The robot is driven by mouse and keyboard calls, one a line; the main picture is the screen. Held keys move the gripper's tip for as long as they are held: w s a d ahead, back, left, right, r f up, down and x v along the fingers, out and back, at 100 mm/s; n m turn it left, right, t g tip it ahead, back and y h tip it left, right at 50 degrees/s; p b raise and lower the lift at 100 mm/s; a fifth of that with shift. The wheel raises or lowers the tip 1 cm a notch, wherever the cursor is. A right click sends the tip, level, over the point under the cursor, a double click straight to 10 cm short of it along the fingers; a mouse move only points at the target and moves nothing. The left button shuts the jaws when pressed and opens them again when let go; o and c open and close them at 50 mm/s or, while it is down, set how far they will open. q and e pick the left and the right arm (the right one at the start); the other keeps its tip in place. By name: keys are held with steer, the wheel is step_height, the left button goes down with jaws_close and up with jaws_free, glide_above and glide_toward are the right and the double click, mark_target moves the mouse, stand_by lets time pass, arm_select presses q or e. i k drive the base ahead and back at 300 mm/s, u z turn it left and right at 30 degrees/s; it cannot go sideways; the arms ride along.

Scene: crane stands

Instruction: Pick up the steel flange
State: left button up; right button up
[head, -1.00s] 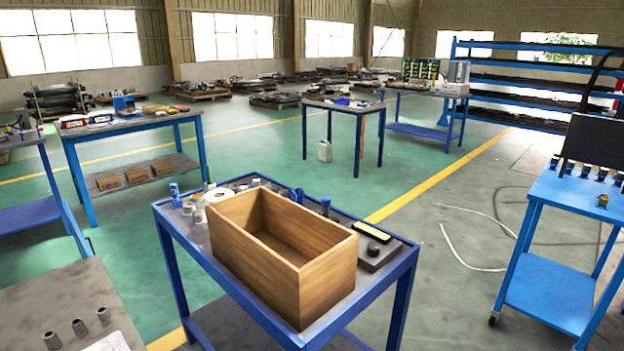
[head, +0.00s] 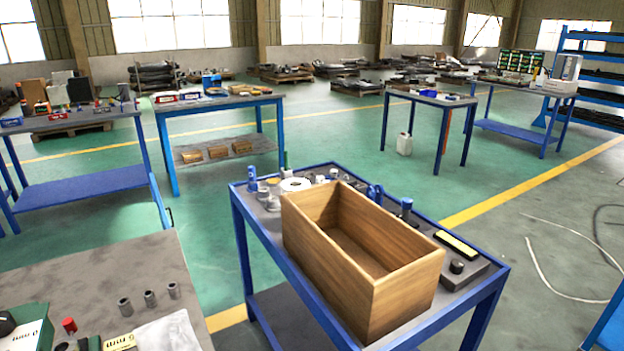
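I cannot make out the steel flange for certain. A pale ring-shaped disc (head: 295,184) lies on the blue cart (head: 270,287) behind the wooden box; whether it is a flange or a roll of tape I cannot tell. Small grey metal cylinders (head: 264,194) stand to its left. Three grey metal sleeves (head: 150,299) stand on the grey table (head: 90,262) at the lower left. Neither of my grippers is in view.
An open, empty-looking wooden box (head: 335,275) takes up much of the cart top. A blue bottle (head: 252,179) stands at its back left corner. Other workbenches (head: 220,103) stand behind. Green floor (head: 340,130) is open between them. Cables (head: 545,265) lie on the floor at right.

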mark_target(311, 177)
steer(key=z, duration=1.9)
steer(key=i, duration=3.4)
steer(key=u, duration=2.2)
steer(key=i, duration=3.4)
steer(key=u, duration=0.4)
